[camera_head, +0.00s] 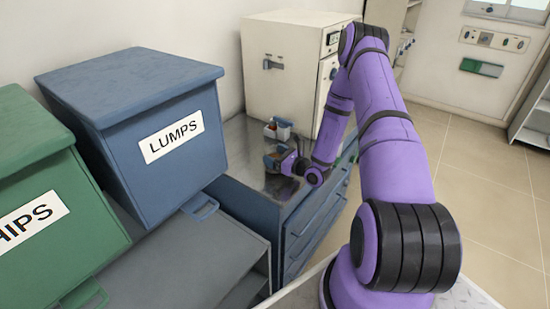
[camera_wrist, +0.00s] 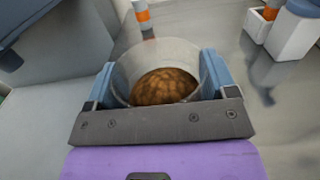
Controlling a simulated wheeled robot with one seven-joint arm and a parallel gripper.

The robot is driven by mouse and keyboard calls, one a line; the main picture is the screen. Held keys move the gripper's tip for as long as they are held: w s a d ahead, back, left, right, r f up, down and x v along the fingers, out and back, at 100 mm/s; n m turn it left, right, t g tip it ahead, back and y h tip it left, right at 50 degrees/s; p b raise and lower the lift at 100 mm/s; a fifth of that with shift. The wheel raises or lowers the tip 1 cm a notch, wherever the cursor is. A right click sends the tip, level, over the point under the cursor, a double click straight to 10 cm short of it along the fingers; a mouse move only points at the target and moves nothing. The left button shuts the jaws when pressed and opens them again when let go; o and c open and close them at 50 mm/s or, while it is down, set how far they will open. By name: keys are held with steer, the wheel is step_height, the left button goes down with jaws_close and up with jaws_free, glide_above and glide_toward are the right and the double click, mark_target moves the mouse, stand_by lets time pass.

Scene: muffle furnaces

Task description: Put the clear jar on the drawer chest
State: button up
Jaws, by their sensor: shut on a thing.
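The clear jar (camera_wrist: 128,66), with brown lumpy contents in it, sits between the two blue fingers of my gripper (camera_wrist: 158,78) in the wrist view. My gripper is shut on it, one finger on each side. In the head view my gripper (camera_head: 280,161) is over the shiny top of the blue-grey drawer chest (camera_head: 308,222). The jar is small there and mostly hidden by the gripper. I cannot tell whether its base touches the chest top.
A small white caddy (camera_head: 278,129) with coloured items stands on the chest behind my gripper. A cream furnace (camera_head: 285,75) stands at the back. A blue bin labelled LUMPS (camera_head: 150,125) and a green bin (camera_head: 50,215) are at left. Open floor lies right.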

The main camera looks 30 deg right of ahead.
steer(key=shift+f, duration=0.5)
steer(key=shift+f, duration=0.1)
steer(key=o, duration=1)
steer(key=shift+o, duration=0.2)
